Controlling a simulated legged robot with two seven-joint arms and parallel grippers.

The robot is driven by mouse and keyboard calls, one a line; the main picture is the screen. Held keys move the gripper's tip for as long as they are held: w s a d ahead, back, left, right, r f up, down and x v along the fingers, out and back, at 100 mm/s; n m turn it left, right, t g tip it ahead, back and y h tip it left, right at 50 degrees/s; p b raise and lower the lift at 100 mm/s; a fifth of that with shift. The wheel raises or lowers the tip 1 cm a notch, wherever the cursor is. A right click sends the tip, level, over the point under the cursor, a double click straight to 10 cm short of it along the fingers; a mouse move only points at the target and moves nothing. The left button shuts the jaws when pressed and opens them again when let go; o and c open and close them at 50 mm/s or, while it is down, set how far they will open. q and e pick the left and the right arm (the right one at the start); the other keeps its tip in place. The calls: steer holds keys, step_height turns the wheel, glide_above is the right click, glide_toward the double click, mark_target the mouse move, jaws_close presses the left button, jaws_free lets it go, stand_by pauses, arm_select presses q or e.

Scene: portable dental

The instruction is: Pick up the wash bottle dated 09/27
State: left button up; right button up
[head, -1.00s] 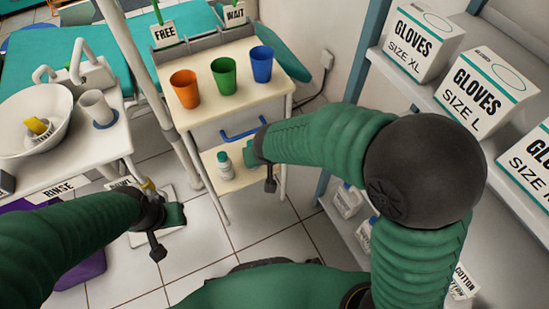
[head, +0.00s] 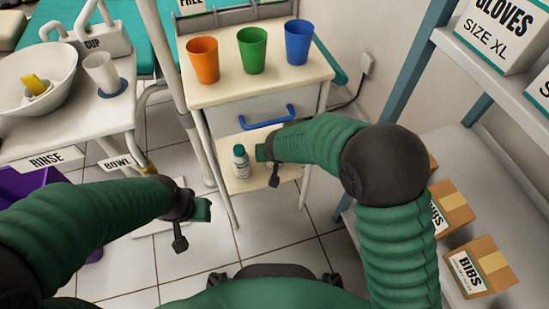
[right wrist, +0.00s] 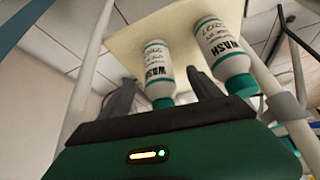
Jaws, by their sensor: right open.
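Two white wash bottles with green caps and green bands show upside down in the right wrist view. One bottle (right wrist: 158,65) lies between the fingers of my right gripper (right wrist: 158,78); the other bottle (right wrist: 220,45) is to the right, outside them. Their small date print is too blurred to read. In the head view, one bottle (head: 241,166) stands upright on the cart's lower shelf (head: 232,183). My right gripper (head: 264,152) is open just right of it and hides the other bottle. My left gripper (head: 203,210) hangs over the floor; its jaw state is unclear.
Orange (head: 203,60), green (head: 252,50) and blue (head: 298,42) cups stand on the cart top above a blue drawer handle (head: 262,121). Cart legs flank the lower shelf. A shelf unit (head: 390,90) with boxes (head: 480,268) is at right. A white basin (head: 38,75) is at left.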

steer(key=b+x, duration=0.2)
steer(key=x, duration=0.3)
steer(key=shift+s+d+b, duration=0.1)
steer(key=shift+d+b, duration=0.1)
steer(key=shift+b, duration=0.15)
steer(key=shift+f, duration=0.15)
steer(key=shift+r, duration=0.2)
jaws_close()
